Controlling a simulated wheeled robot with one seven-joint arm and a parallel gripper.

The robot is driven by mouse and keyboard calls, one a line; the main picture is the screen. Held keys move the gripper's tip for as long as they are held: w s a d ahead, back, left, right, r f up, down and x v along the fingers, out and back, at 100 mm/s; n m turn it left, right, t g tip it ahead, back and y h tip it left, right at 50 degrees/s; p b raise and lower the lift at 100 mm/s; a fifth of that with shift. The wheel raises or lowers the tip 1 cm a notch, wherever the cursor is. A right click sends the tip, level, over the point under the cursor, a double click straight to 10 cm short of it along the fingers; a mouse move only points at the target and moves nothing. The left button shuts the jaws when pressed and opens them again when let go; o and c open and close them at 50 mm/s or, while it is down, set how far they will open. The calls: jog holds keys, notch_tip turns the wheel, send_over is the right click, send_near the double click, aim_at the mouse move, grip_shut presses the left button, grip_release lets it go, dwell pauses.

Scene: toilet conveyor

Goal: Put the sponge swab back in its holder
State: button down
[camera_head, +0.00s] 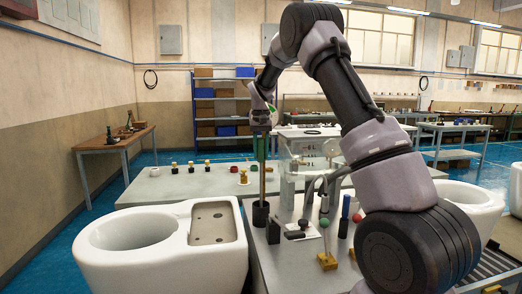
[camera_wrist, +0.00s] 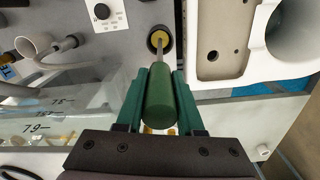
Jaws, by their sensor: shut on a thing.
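My gripper (camera_head: 261,150) is shut on the green handle (camera_wrist: 161,102) of the sponge swab and holds it upright, handle up. Its green fingers show on both sides of the handle in the wrist view (camera_wrist: 160,75). The swab's thin shaft (camera_head: 262,182) points straight down. The holder (camera_head: 260,214) is a dark round cup on the grey bench, directly under the swab. In the wrist view, the yellow sponge end (camera_wrist: 159,38) shows within the mouth of the dark holder (camera_wrist: 151,47). I cannot tell how deep it sits.
A white toilet (camera_head: 170,250) stands left of the bench, close to the holder. Right of the holder are a dark tool (camera_head: 298,232), a green-topped tool (camera_head: 324,224) and a blue-handled tool (camera_head: 344,215). A clear box (camera_head: 308,150) stands behind.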

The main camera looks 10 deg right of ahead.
jog(key=shift+f, duration=0.2)
jog(key=shift+c, duration=2.3)
grip_release()
jog(key=shift+f, duration=0.1)
notch_tip(320, 180, up, 10)
jog(key=shift+r, duration=0.4)
